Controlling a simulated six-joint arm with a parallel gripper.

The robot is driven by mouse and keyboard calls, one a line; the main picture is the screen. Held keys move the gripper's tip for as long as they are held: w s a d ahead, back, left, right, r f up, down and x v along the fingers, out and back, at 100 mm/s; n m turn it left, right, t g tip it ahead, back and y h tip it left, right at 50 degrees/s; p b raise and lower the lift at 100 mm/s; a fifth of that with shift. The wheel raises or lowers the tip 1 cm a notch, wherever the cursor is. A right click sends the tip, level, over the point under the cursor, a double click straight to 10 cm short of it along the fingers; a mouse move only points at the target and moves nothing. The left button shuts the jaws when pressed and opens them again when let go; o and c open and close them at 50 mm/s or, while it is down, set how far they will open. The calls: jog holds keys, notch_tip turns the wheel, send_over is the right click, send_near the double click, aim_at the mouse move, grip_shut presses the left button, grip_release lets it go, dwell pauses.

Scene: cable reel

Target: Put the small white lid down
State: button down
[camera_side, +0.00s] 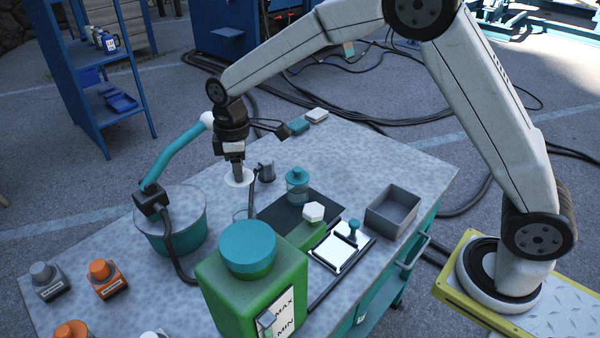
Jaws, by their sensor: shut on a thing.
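The small white lid (239,179) is a thin pale disc at the tip of my gripper (238,167), towards the back of the table. My gripper points down and is shut on the lid. Its fingertips hide the middle of the lid. I cannot tell from this view whether the lid touches the table or hangs a little above it.
Close by are a grey cup (267,171), a teal-capped jar (297,186) and a faint clear vessel (241,214). A big teal tub (172,237) stands left, a green container (243,308) in front. An empty grey box (393,210) stands right.

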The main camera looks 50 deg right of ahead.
jog(key=shift+s+d, duration=0.3)
jog(key=shift+s, duration=0.2)
jog(key=s+d+f, duration=0.2)
jog(key=s+d, duration=0.2)
jog(key=s, duration=0.7)
jog(key=s+d+f, duration=0.2)
jog(key=s+d, duration=0.3)
jog(key=s, duration=0.7)
jog(key=shift+s+n, duration=0.15)
jog(key=shift+n, duration=0.25)
jog(key=w+f, duration=0.2)
jog(key=w, duration=0.2)
jog(key=w+f, duration=0.3)
jog(key=w, duration=0.1)
jog(key=w+f, duration=0.3)
jog(key=w, duration=0.1)
jog(key=shift+w+a+f, duration=0.15)
jog(key=shift+w+a, duration=0.15)
jog(key=shift+a, duration=0.1)
jog(key=shift+w+f, duration=0.45)
jog(key=shift+w+f, duration=0.1)
